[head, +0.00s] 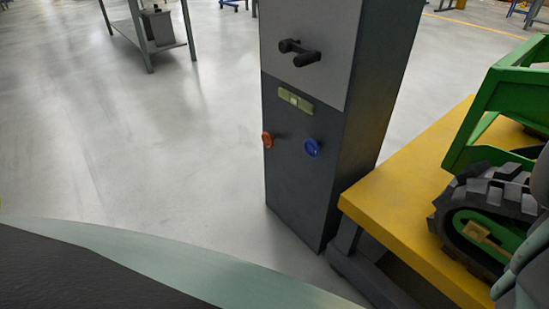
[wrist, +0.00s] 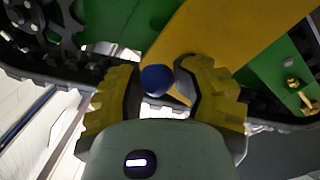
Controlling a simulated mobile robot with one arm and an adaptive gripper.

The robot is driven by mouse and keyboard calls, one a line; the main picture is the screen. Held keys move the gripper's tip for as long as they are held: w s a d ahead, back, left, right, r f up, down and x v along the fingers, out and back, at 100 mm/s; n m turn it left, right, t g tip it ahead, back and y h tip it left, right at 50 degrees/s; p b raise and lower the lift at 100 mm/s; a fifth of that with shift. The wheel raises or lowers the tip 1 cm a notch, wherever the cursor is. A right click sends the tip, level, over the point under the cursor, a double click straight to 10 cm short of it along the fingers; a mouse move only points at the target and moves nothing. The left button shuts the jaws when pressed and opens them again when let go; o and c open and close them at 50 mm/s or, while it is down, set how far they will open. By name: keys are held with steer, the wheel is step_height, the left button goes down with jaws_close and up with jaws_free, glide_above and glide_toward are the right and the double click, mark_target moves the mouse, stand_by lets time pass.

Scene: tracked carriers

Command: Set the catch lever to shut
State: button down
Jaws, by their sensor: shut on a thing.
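In the wrist view, my gripper (wrist: 158,88) has its two yellow ribbed fingers on either side of a round blue knob (wrist: 157,78) and is shut on it. The knob looks like the end of the catch lever; its shaft and which way the lever is set cannot be made out. A green tracked carrier (head: 487,110) stands on a yellow table (head: 400,200) at the right of the head view. Its dark track (wrist: 75,80) and green side also show in the wrist view. The knob is not visible in the head view.
A tall dark cabinet (head: 300,190) with a black handle (head: 300,52), an orange knob (head: 267,140) and a blue dial (head: 312,147) stands left of the table. A grey rack (head: 148,42) stands farther back. The floor on the left is clear.

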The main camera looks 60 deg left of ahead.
steer(key=shift+d+f, duration=0.1)
steer(key=c, duration=1)
jaws_free()
steer(key=shift+o, duration=1.3)
steer(key=shift+w+d, duration=0.1)
steer(key=shift+d, duration=0.05)
steer(key=shift+s, duration=0.35)
steer(key=s, duration=1.1)
steer(key=shift+s, duration=0.2)
steer(key=shift+r, duration=0.2)
